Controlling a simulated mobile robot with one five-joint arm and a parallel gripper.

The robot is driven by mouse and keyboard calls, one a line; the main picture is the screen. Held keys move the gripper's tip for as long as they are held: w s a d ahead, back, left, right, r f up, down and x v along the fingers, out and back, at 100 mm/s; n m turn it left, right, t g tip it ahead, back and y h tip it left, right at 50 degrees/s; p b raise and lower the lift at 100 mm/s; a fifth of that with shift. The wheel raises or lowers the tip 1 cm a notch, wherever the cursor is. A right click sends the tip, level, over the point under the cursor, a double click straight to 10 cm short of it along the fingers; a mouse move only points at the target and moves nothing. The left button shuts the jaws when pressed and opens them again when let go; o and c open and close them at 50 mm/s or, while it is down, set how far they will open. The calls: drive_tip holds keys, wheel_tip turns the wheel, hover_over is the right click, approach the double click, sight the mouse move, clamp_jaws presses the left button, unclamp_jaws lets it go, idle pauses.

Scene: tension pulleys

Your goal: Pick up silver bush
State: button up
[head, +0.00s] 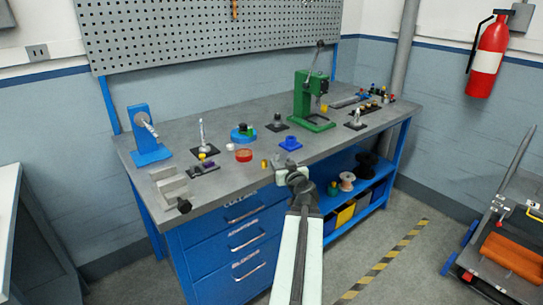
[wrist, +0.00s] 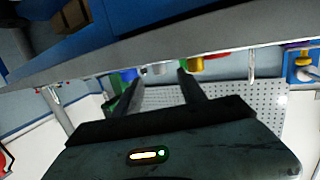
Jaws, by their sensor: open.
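In the wrist view, which is upside down, a small silver bush (wrist: 160,69) shows at the bench edge, in line with the gap between my fingers. A gold bush (wrist: 196,64) is just right of it, by the right finger. My gripper (wrist: 160,80) is open, with nothing held between the fingers. In the head view my gripper (head: 287,165) is at the front edge of the grey bench. The gold bush (head: 264,163) stands just left of it there. I cannot pick out the silver bush in the head view; my gripper may hide it.
The bench top (head: 190,118) holds a red dish (head: 243,155), a blue block (head: 291,143), a green press (head: 311,100) and a vise (head: 172,186). Blue drawers (head: 240,245) and a shelf of spools (head: 347,181) lie below. Floor to the right is free up to a cart (head: 510,240).

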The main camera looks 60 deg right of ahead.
sight(278, 158)
drive_tip(key=b+x, duration=0.1)
drive_tip(key=x, duration=0.7)
drive_tip(key=shift+s+d, duration=0.1)
clamp_jaws()
